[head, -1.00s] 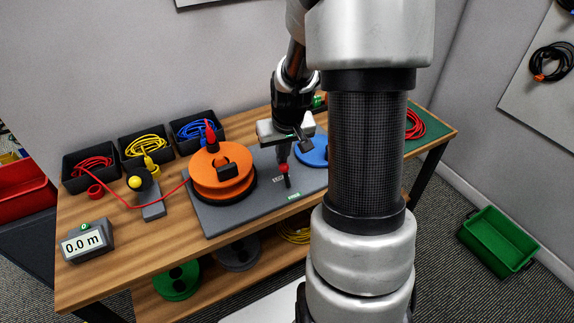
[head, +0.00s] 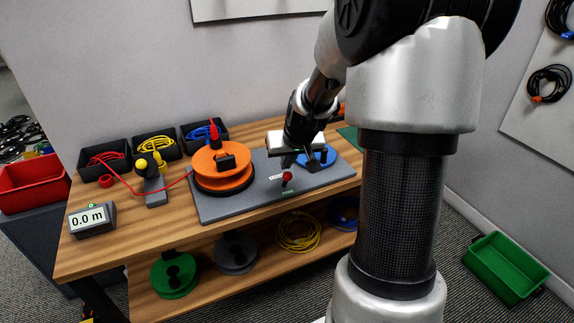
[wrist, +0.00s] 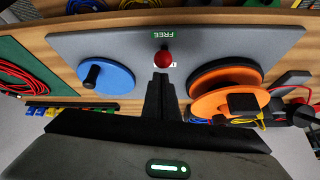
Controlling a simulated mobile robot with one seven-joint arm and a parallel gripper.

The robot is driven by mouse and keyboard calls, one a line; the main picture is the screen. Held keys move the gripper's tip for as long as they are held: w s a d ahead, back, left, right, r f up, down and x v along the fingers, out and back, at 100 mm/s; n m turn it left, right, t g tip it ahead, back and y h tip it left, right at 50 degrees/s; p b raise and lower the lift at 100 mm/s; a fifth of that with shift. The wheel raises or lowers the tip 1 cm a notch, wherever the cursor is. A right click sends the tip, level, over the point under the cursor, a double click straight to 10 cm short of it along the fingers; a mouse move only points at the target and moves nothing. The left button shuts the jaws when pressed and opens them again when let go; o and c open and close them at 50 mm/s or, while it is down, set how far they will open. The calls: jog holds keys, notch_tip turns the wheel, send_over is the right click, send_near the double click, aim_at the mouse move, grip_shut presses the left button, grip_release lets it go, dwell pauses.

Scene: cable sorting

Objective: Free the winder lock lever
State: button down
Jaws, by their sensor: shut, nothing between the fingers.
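The lock lever's red knob (head: 287,176) stands on the grey winder plate (head: 222,210), just behind a green label (head: 289,191) near the front edge. In the wrist view the knob (wrist: 165,59) lies close to the label reading FREE (wrist: 163,34). A small white label (head: 277,177) is left of the knob in the head view. My gripper (wrist: 161,78) is shut and empty, its fingertips right behind the knob; I cannot tell whether they touch it. The lever's lower part is mostly hidden. The orange reel (head: 222,165) is left of the lever, the blue disc (head: 316,160) right and behind.
A red cable runs from the reel past a yellow-knobbed device (head: 152,182). A display (head: 91,219) reads 0.0 m. Black bins (head: 103,165) of cable line the back. The plate's front strip is clear. Spools and coils sit on the lower shelf (head: 215,285).

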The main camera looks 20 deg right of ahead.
jog(key=shift+w, duration=0.2)
jog(key=shift+r, duration=0.1)
jog(key=shift+r+p, duration=0.5)
jog(key=shift+r, duration=0.2)
jog(key=shift+r, duration=0.2)
notch_tip(320, 180, up, 4)
jog(key=w+f+p, duration=0.1)
jog(key=w+p, duration=0.1)
jog(key=p, duration=0.1)
jog(key=s+r, duration=0.3)
jog(key=s, duration=0.5)
jog(key=shift+s+r, duration=0.15)
jog(key=shift+s, duration=0.25)
